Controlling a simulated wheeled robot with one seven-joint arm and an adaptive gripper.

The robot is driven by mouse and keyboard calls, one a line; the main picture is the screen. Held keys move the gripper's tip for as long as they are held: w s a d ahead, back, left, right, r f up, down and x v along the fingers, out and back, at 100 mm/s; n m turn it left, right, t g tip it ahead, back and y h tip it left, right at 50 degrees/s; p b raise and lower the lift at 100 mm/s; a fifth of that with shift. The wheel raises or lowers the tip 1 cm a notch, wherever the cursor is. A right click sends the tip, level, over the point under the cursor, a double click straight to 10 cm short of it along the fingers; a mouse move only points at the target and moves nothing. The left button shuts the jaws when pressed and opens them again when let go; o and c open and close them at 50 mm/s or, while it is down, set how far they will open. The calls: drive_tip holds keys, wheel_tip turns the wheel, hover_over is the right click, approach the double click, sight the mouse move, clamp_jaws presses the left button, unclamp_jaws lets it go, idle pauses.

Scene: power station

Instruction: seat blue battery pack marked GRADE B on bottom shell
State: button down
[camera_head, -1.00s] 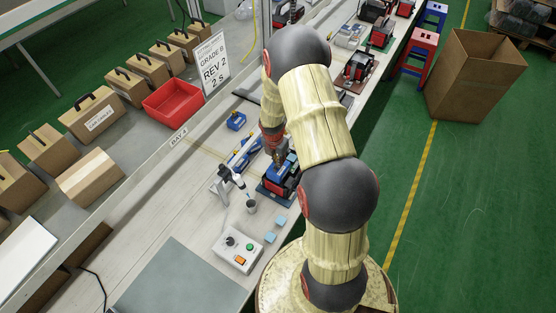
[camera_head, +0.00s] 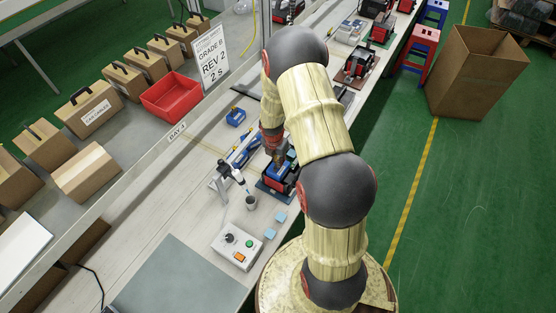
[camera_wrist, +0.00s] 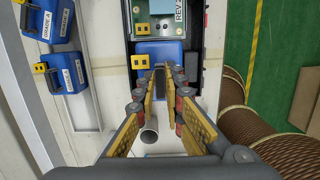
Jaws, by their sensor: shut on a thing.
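My gripper (camera_wrist: 160,84) points down at the bench, its yellow-padded fingers closed on a dark upright part of a blue battery pack (camera_wrist: 168,49). The pack has a yellow connector block on its left; its grade marking is not readable. A dark bottom shell (camera_wrist: 196,35) surrounds the pack in the wrist view, with a green board at its top. I cannot tell whether the pack touches the shell floor. In the head view the shell (camera_head: 290,184) stands on a blue mat, and my arm hides much of it. Two other blue packs (camera_wrist: 54,18) (camera_wrist: 67,73) lie left; the upper reads GRADE A.
A grey cup (camera_head: 251,203) and a bottle on a stand (camera_head: 231,176) are close to the shell's left. A control box (camera_head: 237,246) stands nearer. A red bin (camera_head: 170,99) and cartons line the shelf behind. A large open carton (camera_head: 470,85) stands on the floor right.

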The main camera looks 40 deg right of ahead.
drive_tip(key=shift+f+b, duration=1.35)
drive_tip(key=shift+f, duration=0.9)
drive_tip(key=shift+f+b, duration=0.3)
drive_tip(key=shift+f, duration=0.35)
drive_tip(key=c, duration=1.8)
unclamp_jaws()
drive_tip(key=r, duration=0.4)
drive_tip(key=a+r, duration=0.1)
drive_tip(key=r, duration=0.7)
drive_tip(key=shift+s+a, duration=0.3)
drive_tip(key=shift+a, duration=0.05)
drive_tip(key=shift+f, duration=0.1)
